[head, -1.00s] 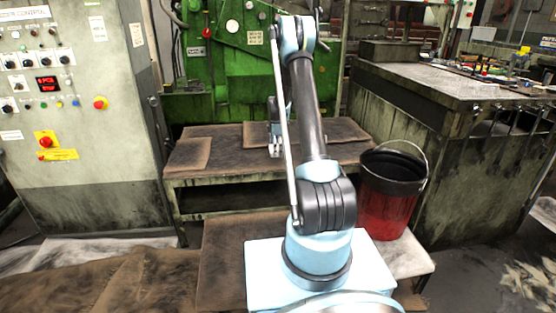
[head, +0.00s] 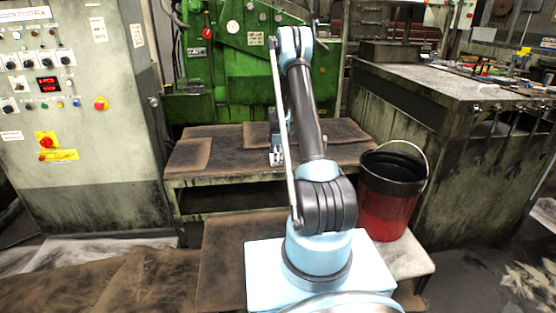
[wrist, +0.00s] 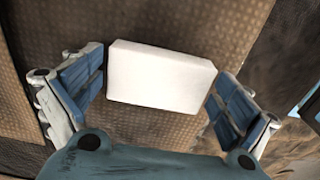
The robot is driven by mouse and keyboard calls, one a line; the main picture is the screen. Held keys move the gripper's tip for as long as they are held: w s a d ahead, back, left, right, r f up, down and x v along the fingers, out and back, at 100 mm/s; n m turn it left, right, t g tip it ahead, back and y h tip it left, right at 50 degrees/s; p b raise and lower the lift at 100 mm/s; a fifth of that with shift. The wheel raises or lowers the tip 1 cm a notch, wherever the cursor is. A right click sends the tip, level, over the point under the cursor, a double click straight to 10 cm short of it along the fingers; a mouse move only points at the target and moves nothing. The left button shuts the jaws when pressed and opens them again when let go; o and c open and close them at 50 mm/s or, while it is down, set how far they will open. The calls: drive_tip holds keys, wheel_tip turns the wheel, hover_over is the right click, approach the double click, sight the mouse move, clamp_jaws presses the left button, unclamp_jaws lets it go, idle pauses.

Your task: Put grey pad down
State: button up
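The pad is a pale, almost white rectangular block (wrist: 160,76) in the wrist view. In the head view my gripper (head: 277,157) is low over the bench (head: 225,176), partly behind my own arm. I cannot make out the block in the head view.
A brown mat piece (head: 188,155) lies on the bench's left end. A red and black bucket (head: 388,205) stands right of the bench. A control cabinet (head: 75,190) is at left, a green machine (head: 230,70) behind, and a heavy worktable (head: 470,150) at right.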

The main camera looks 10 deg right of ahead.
drive_tip(key=shift+r, duration=0.15)
wheel_tip(320, 180, up, 11)
drive_tip(key=s+r+m+t, duration=0.1)
drive_tip(key=s+r+m, duration=0.3)
drive_tip(key=s+r, duration=0.8)
drive_tip(key=s+r+m, duration=0.4)
drive_tip(key=s+r, duration=0.4)
drive_tip(key=s, duration=0.8)
drive_tip(key=s+f+m, duration=0.3)
drive_tip(key=s, duration=0.6)
drive_tip(key=s+f+m, duration=0.3)
drive_tip(key=s, duration=0.7)
drive_tip(key=s+f+m+t, duration=0.1)
drive_tip(key=s+f+m, duration=0.2)
drive_tip(key=s, duration=0.6)
drive_tip(key=shift+s+d+m, duration=0.3)
drive_tip(key=shift+d+m, duration=0.1)
drive_tip(key=shift+d, duration=0.05)
